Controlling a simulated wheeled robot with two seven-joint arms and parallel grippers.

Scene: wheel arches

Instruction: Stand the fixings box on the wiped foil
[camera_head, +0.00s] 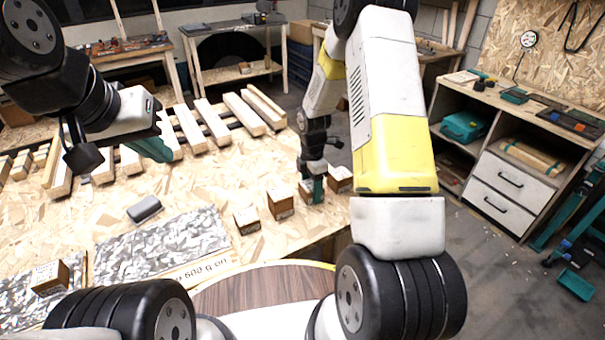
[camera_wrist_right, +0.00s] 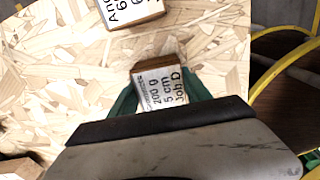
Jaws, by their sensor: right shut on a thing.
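Several small brown boxes with white labels stand on the chipboard bench. My right gripper (camera_head: 313,190) is shut on one box (camera_wrist_right: 160,86) low at the bench's right side; its label reads "200 g", "5 cm", "Job D". Another labelled box (camera_wrist_right: 130,10) lies just beyond it in the wrist view. Two more boxes (camera_head: 246,220) (camera_head: 280,203) stand left of the gripper, and one (camera_head: 340,179) to its right. Silver flecked foil (camera_head: 160,248) lies at the front left. I cannot tell which box is the fixings box. My left gripper (camera_head: 153,149) hangs over the back left; its opening is unclear.
A second foil piece (camera_head: 18,318) at the far left carries a box (camera_head: 49,278). A grey block (camera_head: 145,209) lies behind the middle foil. A lettered strip (camera_head: 200,269) lies along the front edge. Wooden slats (camera_head: 215,122) lie at the back. The bench between foil and slats is mostly clear.

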